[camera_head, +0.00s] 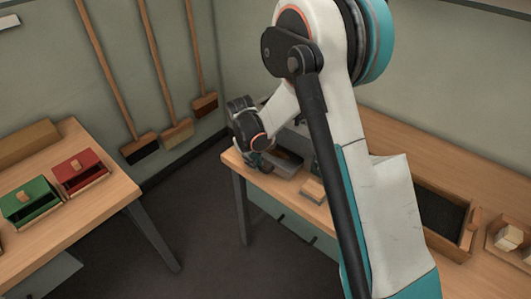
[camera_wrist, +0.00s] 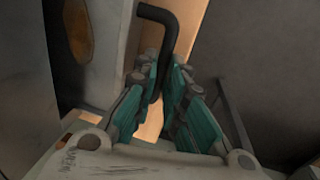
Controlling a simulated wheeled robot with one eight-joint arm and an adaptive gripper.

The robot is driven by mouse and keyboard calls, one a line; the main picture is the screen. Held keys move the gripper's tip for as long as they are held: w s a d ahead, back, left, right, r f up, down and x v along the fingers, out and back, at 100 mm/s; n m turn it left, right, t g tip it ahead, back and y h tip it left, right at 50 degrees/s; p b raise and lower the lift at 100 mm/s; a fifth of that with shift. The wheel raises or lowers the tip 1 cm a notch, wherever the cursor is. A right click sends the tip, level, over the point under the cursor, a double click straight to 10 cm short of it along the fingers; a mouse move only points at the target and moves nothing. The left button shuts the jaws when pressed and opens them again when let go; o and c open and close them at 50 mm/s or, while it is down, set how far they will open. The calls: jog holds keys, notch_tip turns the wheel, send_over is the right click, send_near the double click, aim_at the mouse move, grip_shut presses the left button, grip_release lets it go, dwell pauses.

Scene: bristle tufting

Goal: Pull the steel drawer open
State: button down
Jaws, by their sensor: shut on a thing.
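A grey steel unit (camera_head: 287,158) stands on the back workbench, partly hidden behind my arm. A dark recess shows in it, but I cannot tell how far its drawer is open. My gripper (camera_head: 258,163) is at its left side, near the bench's left end. In the wrist view my gripper (camera_wrist: 167,85) has its teal-padded fingers closed around a black bent handle (camera_wrist: 158,14). The handle's upper part rises above the fingers and turns left towards a pale grey panel (camera_wrist: 112,50).
A wooden block (camera_head: 312,191) lies on the bench in front of the unit. A dark-lined wooden tray (camera_head: 440,212) and a box of pale blocks (camera_head: 508,238) are at right. The left table holds a green box (camera_head: 30,203) and a red box (camera_head: 82,172).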

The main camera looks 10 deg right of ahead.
jog(key=s+a, duration=0.2)
jog(key=a, duration=0.1)
jog(key=shift+s, duration=0.15)
jog(key=c, duration=1.7)
grip_release()
jog(key=shift+o, duration=0.2)
jog(key=shift+r, duration=0.1)
notch_tip(320, 180, up, 12)
jog(key=s+a, duration=0.1)
jog(key=shift+s+a+f, duration=0.15)
jog(key=shift+a+f, duration=0.05)
jog(key=shift+a, duration=0.2)
